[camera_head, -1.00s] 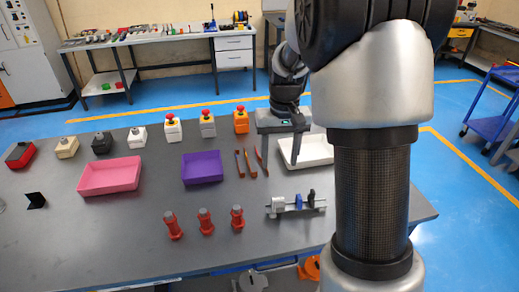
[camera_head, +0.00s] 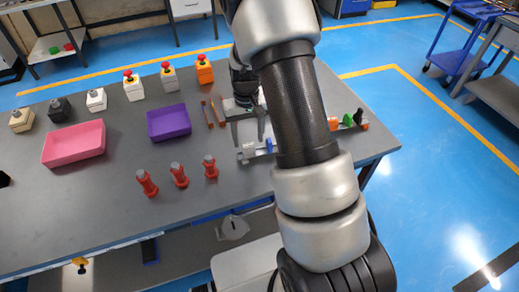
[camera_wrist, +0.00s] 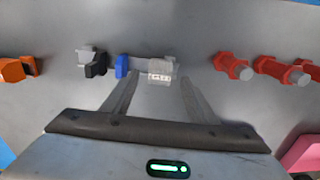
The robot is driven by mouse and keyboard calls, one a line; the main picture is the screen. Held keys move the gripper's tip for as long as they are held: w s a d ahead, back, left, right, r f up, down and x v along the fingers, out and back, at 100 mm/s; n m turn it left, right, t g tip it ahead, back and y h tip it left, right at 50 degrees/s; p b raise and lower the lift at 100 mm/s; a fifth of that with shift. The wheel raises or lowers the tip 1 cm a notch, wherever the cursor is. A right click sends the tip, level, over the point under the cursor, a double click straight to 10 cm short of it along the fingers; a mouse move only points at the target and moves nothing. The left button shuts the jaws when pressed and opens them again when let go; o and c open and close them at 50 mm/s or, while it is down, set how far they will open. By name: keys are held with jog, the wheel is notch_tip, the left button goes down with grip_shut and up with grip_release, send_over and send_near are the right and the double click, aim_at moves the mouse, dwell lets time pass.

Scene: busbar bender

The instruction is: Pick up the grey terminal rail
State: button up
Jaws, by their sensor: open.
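The grey terminal rail (camera_head: 250,151), with a light grey block, a blue piece and a dark piece on it, lies on the grey table, partly hidden behind my arm in the head view. In the wrist view the rail (camera_wrist: 139,66) lies crosswise just beyond the fingertips. My gripper (camera_head: 249,133) points down close to the rail. In the wrist view my gripper (camera_wrist: 153,82) is open and empty, its two fingers spread apart with the blue piece and grey block near their tips.
Several red bolt-like posts (camera_head: 179,176) stand left of the rail. A second rail with orange, green and black pieces (camera_head: 347,121) lies to the right. A purple bin (camera_head: 169,123), a pink bin (camera_head: 73,144) and push-button boxes (camera_head: 134,90) stand farther left and back.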

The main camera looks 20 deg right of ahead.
aim_at(248, 144)
notch_tip(248, 144, down, 4)
jog(key=shift+w+f, duration=0.1)
jog(key=shift+f, duration=0.15)
jog(key=shift+c, duration=0.4)
jog(key=c, duration=1.2)
